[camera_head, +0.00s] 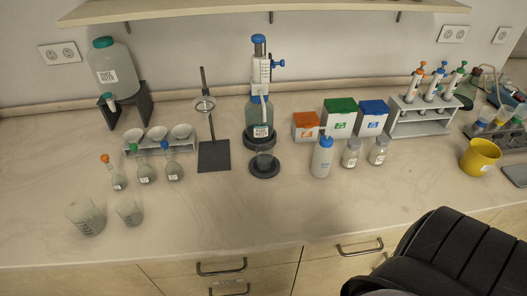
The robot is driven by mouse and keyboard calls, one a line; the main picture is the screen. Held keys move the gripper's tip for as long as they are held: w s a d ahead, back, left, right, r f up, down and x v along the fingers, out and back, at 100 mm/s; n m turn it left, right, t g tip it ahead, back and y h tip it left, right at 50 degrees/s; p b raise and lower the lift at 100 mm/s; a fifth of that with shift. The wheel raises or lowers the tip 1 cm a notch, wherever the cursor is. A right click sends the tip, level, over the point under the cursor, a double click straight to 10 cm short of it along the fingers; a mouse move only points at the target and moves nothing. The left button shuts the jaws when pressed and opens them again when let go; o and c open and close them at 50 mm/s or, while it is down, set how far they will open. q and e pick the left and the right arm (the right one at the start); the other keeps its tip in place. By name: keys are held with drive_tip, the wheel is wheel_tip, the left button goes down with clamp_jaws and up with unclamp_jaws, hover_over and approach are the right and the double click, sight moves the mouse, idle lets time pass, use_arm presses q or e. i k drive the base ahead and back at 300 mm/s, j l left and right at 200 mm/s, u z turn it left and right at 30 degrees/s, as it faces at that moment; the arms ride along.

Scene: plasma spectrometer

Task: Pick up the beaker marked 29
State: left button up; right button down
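Two clear glass beakers stand at the front left of the bench: a larger beaker (85,218) and, just right of it, a smaller beaker (130,212). Another small glass vessel (264,161) stands on a black round base (264,172) under the dispenser bottle. Any marking on them is too small to read, so I cannot tell which is marked 29. Neither of my grippers is in view.
Flasks with coloured stoppers (145,173) stand behind the beakers. A ring stand (213,155), wash bottle (322,157), two jars (351,153), pipette rack (424,117) and yellow container (480,157) stand further right. The front middle is clear. A black ribbed shape (450,255) covers the lower right.

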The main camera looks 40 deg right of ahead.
sight(265, 153)
drive_tip(key=k+l+z, duration=0.1)
drive_tip(key=l+z, duration=1.3)
